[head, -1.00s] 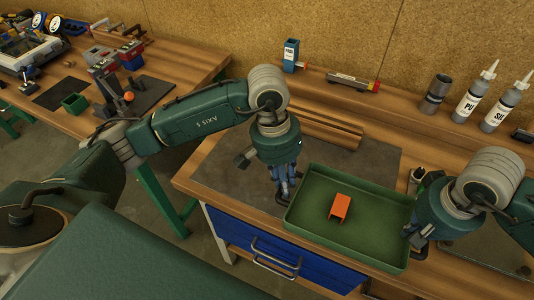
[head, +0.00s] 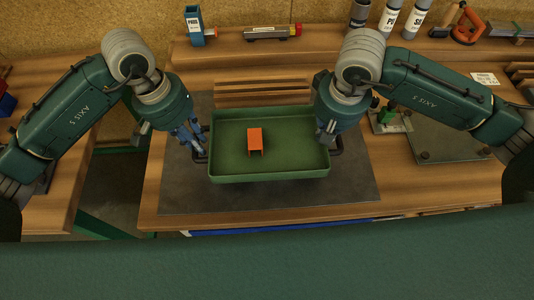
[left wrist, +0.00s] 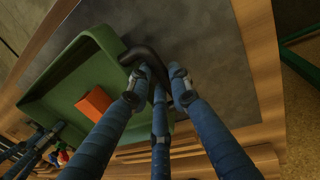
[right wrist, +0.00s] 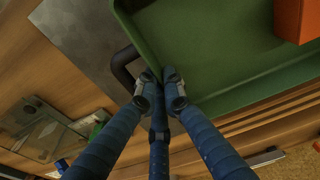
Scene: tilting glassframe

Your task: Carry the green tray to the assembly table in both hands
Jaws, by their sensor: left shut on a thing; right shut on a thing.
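The green tray (head: 228,162) is held level over a dark mat (head: 340,192) on the wooden bench in the head view; I cannot tell whether it touches the mat. An orange bracket-like part (head: 256,141) lies in it. My left gripper (head: 198,147) is shut on the tray's left dark handle, clear in the left wrist view (left wrist: 146,57). My right gripper (head: 325,138) is at the right handle; the right wrist view shows its fingers (right wrist: 161,84) shut at that handle (right wrist: 122,66). In the head view its fingertips are partly hidden.
Wooden strips (head: 262,92) lie behind the tray. A blue box (head: 194,24), a level-like tool (head: 270,33) and bottles (head: 388,18) stand at the back. A metal plate fixture (head: 445,145) is to the right. Another bench (head: 50,210) stands left, across a gap.

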